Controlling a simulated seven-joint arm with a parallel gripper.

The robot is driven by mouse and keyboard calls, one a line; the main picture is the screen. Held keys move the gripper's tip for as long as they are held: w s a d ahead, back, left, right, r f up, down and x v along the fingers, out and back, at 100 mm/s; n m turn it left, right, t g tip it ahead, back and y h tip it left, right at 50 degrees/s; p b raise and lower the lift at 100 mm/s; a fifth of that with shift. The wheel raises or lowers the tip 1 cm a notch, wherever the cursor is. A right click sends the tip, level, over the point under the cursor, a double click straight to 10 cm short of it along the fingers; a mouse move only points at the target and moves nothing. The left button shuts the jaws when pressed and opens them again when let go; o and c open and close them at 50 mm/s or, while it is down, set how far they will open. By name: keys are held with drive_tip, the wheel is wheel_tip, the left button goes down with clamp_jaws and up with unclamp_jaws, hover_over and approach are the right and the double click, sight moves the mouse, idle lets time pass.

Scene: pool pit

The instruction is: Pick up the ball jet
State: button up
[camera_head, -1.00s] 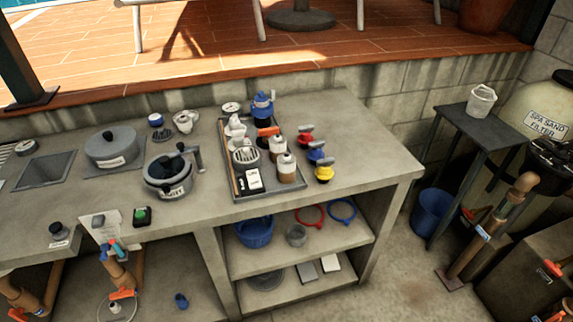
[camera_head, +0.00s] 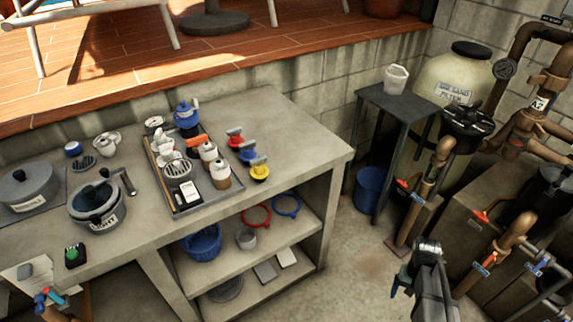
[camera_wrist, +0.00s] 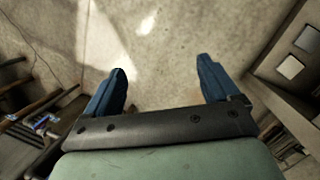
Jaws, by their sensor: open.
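I cannot tell for certain which item is the ball jet. A small white fitting (camera_head: 107,144) lies on the bench behind the pot, and another white fitting (camera_head: 166,147) stands in the grey tray (camera_head: 193,211); either could be it. My gripper (camera_wrist: 160,78) is open and empty, its blue fingers spread over bare concrete floor in the wrist view. In the head view my gripper (camera_head: 408,272) is at the lower right, off the bench and well apart from the tray.
The concrete bench (camera_head: 283,120) has clear top to the tray's right. A dark side table (camera_head: 395,104), sand filter (camera_head: 462,75) and pipes (camera_head: 510,240) are right.

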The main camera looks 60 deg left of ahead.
drive_tip(key=s+a+r+n+t, duration=0.2)
drive_tip(key=a+r, duration=1.1)
drive_tip(key=a, duration=0.5)
wheel_tip(320, 180, up, 36)
drive_tip(key=f+n+y, duration=0.1)
drive_tip(key=n+y, duration=0.1)
drive_tip(key=n, duration=0.2)
hover_over(219, 164)
drive_tip(key=shift+g, duration=0.3)
wheel_tip(219, 164, down, 8)
drive_tip(key=shift+w+a+f, duration=0.1)
drive_tip(key=shift+a, duration=0.05)
drive_tip(key=shift+d+f, duration=0.15)
drive_tip(key=shift+f, duration=1.15)
drive_tip(key=shift+d+f, duration=0.1)
drive_tip(key=shift+f, duration=1.15)
drive_tip(key=c, duration=1.1)
